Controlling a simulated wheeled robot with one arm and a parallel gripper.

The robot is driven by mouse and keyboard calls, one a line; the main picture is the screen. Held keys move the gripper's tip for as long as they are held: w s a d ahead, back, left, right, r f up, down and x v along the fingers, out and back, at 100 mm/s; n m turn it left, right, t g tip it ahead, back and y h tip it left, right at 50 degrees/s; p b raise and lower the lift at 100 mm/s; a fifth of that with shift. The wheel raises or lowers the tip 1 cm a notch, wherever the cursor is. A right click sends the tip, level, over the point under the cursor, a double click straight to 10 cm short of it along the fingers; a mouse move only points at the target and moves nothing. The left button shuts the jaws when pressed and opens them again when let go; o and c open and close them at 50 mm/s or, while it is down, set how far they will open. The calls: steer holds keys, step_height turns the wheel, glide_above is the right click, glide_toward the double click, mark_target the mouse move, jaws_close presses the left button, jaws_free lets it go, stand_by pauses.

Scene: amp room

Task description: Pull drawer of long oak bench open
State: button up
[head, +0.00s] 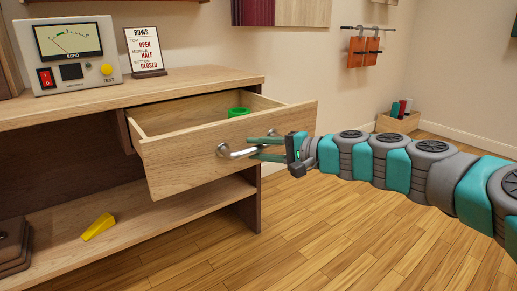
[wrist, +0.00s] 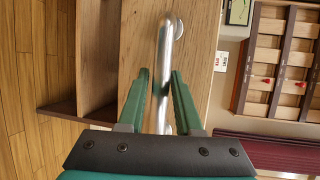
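The long oak bench (head: 190,88) stands at the left in the head view. Its wooden drawer (head: 190,160) is pulled well out, with its inside showing and a green ring-like object (head: 238,112) in it. The silver bar handle (head: 236,153) is on the drawer front; it also shows in the wrist view (wrist: 165,60). My gripper (head: 256,148) is at the handle. In the wrist view its green fingers (wrist: 160,78) are apart, one on each side of the bar, with a gap visible at least on the left. Contact on the right side is unclear.
An echo meter box (head: 70,55) and a rows sign (head: 144,52) stand on the bench top. A yellow wedge (head: 98,227) lies on the lower shelf. A wooden box (head: 398,122) sits by the far wall. The wooden floor (head: 330,230) in front is clear.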

steer(key=shift+o, duration=1.3)
steer(key=v, duration=0.8)
steer(key=shift+p, duration=0.3)
steer(key=shift+a, duration=0.1)
steer(key=s+a+f+n+g+h, duration=0.2)
steer(key=s+a+f+n+g, duration=0.25)
steer(key=s+a, duration=0.35)
steer(key=s+d+f+n+g+h, duration=0.25)
steer(key=s+f+h, duration=0.25)
steer(key=s+f, duration=0.7)
steer(key=s+d+f+g+h, duration=0.2)
steer(key=s+d+f+h, duration=0.1)
steer(key=s+d, duration=0.3)
steer(key=s+d+f+g+h, duration=0.1)
steer(key=s+d+f+h, duration=0.25)
steer(key=s, duration=0.45)
step_height(320, 180, up, 13)
steer(key=d+p, duration=0.1)
steer(key=p, duration=1.1)
steer(key=shift+s+d+f+g, duration=0.2)
steer(key=shift+s+d+g, duration=0.1)
steer(key=shift+s, duration=0.1)
